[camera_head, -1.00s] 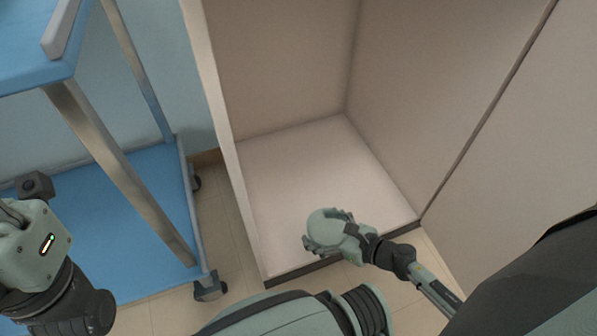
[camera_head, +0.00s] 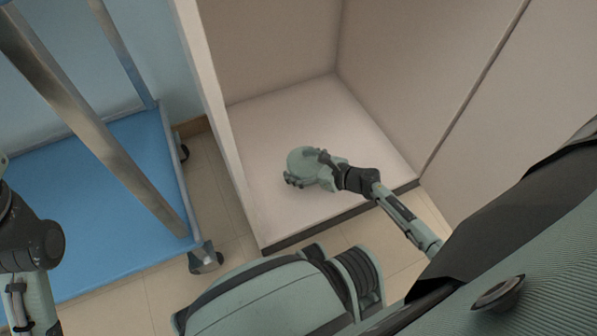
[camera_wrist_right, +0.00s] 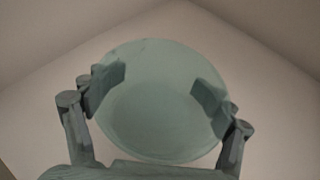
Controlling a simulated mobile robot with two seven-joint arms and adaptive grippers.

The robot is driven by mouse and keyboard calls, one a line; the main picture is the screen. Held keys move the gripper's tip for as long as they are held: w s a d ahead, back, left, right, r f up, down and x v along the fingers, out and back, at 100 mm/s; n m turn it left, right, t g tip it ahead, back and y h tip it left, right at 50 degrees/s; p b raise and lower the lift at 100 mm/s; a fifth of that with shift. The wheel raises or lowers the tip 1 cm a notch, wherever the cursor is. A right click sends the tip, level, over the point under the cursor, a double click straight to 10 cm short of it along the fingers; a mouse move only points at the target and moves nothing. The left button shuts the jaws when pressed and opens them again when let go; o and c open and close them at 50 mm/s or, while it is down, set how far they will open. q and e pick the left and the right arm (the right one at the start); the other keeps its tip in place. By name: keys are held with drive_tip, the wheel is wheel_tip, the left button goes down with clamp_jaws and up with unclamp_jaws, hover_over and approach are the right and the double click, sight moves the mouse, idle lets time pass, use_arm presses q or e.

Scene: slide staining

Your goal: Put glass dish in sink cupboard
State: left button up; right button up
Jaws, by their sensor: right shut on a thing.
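The glass dish (camera_head: 301,160) is round, pale green and see-through. It also shows large in the right wrist view (camera_wrist_right: 160,105). My right gripper (camera_head: 305,175) is shut on it, with a finger at each side of the dish in the right wrist view (camera_wrist_right: 158,88). The gripper and dish are inside the open sink cupboard, over its pale floor (camera_head: 350,125). I cannot tell whether the dish touches the floor. My left arm shows at the left edge of the head view, but its gripper is out of view.
The cupboard's left wall edge (camera_head: 212,110) and dark front sill (camera_head: 310,230) bound the opening. Its floor is bare around the dish. A blue cart (camera_head: 110,240) with metal posts and wheels stands to the left on the tiled floor.

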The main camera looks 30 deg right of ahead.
sight(303, 172)
drive_tip(key=shift+f+b, duration=0.5)
drive_tip(key=shift+f, duration=1.05)
drive_tip(key=shift+f, duration=0.15)
drive_tip(key=o, duration=1.4)
drive_tip(key=shift+o, duration=0.2)
drive_tip(key=p+v, duration=0.3)
drive_tip(key=v, duration=0.9)
drive_tip(key=shift+r, duration=0.2)
